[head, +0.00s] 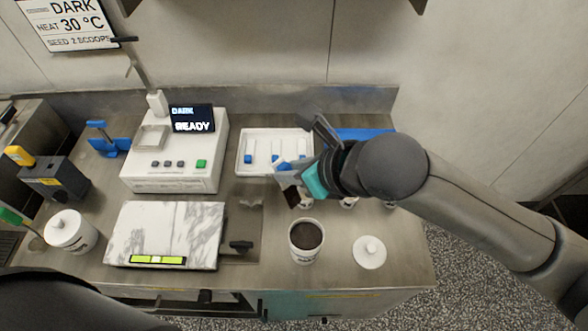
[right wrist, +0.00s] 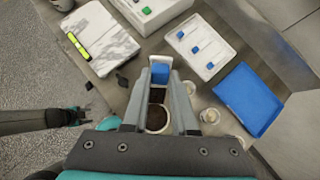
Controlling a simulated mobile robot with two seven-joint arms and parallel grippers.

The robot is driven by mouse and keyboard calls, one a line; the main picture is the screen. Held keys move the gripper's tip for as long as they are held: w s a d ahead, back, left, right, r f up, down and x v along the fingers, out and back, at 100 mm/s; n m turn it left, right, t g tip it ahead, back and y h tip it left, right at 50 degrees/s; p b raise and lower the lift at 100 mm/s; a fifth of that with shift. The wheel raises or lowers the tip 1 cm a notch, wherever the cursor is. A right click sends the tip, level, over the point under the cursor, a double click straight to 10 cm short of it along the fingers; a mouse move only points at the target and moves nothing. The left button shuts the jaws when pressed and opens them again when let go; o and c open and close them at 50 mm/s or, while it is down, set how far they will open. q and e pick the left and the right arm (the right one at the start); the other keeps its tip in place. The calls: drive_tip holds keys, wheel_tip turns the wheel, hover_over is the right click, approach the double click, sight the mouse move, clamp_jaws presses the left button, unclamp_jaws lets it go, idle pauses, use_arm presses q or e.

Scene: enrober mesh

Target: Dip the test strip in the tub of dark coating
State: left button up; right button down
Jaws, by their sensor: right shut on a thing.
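My right gripper (head: 292,172) is shut on a test strip (right wrist: 160,73) by its blue part. The strip hangs tilted; its lower end looks dark brown in the head view (head: 292,196). The white tub of dark coating (head: 306,236) stands open at the counter's front, nearer to the head camera than the strip. In the right wrist view the tub (right wrist: 156,118) shows between the fingers (right wrist: 172,85), partly hidden. Whether strip and coating touch is unclear there; in the head view they are apart. My left gripper (right wrist: 78,116) seems to show small at the left of the wrist view.
A white tray (head: 240,168) with blue-topped strips lies behind the gripper, beside a blue tray (right wrist: 245,100). A white lid (head: 369,252) lies right of the tub. Small white cups (right wrist: 210,116) stand near. A marble slab (head: 165,232) and white machine (head: 170,160) stand left.

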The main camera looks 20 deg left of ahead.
idle(0.5)
drive_tip(key=m+h, duration=0.1)
drive_tip(key=w+m+h, duration=0.1)
drive_tip(key=m+h, duration=0.1)
drive_tip(key=shift+d+f+m+t+p, duration=0.1)
drive_tip(key=shift+d+m+t+p, duration=0.1)
drive_tip(key=shift+m+t+p, duration=0.15)
drive_tip(key=m+g+p, duration=0.1)
drive_tip(key=m+g, duration=0.1)
drive_tip(key=m, duration=0.5)
drive_tip(key=d+r+m+g+p, duration=0.1)
drive_tip(key=m+g, duration=0.1)
drive_tip(key=m, duration=0.6)
drive_tip(key=w+d+m+g+p, duration=0.1)
drive_tip(key=m+g, duration=0.1)
drive_tip(key=m, duration=0.6)
drive_tip(key=shift+d+r+p, duration=0.2)
drive_tip(key=shift+d+p, duration=0.05)
drive_tip(key=shift+p, duration=0.05)
